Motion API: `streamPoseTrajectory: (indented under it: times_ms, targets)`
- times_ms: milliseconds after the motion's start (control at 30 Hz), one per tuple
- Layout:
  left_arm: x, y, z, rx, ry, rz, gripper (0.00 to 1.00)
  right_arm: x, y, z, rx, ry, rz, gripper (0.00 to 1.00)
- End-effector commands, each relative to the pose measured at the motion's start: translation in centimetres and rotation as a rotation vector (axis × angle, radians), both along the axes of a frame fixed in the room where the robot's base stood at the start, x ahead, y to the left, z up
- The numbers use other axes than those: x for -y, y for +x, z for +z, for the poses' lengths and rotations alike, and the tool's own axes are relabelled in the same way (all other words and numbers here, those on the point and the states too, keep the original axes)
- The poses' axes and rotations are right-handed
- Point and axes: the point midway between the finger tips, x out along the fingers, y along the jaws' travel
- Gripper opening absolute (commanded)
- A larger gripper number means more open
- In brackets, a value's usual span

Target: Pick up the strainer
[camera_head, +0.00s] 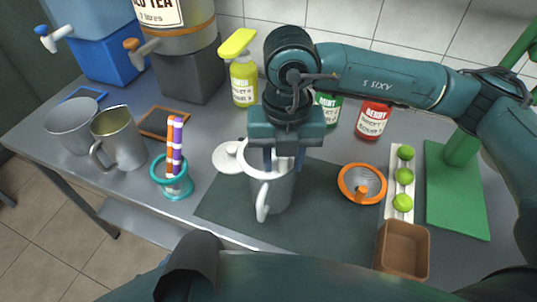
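The strainer (350,178) is a round grey bowl with an orange rim and a small orange knob or handle. My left gripper does not show.
Right of the strainer are a white tray (393,196) with green limes, a brown bin (403,250) and a green press stand (455,200). A white lid (226,160), a teal straw cup (173,180) and metal cups (118,138) are left. Bottles stand behind.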

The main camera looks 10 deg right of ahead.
Motion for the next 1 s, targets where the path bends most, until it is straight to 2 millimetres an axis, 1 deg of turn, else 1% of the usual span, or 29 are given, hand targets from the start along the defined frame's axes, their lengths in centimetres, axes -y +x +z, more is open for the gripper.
streamPoseTrajectory:
  times_ms: [33, 400, 433, 667, 767, 867, 1000]
  targets:
    - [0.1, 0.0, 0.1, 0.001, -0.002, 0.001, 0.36, 0.0, 0.0, 0.0, 0.0, 0.0, 0.0, 0.32]
    - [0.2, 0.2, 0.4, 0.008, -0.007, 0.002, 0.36, 0.0, 0.0, 0.0, 0.0, 0.0, 0.0, 0.02]
    - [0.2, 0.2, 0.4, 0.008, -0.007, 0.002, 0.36, 0.0, 0.0, 0.0, 0.0, 0.0, 0.0, 0.0]
    - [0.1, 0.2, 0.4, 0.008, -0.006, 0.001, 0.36, 0.0, 0.0, 0.1, 0.001, 0.001, 0.0, 0.0]
    - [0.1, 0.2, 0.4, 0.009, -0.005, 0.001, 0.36, 0.0, 0.1, 0.4, 0.002, 0.002, 0.0, 0.0]
    - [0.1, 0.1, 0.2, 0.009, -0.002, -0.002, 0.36, -0.1, 0.1, 1.6, 0.004, 0.001, 0.001, 0.0]
    - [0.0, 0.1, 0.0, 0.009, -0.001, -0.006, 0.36, -0.1, 0.1, 4.4, 0.007, 0.002, 0.001, 0.0]
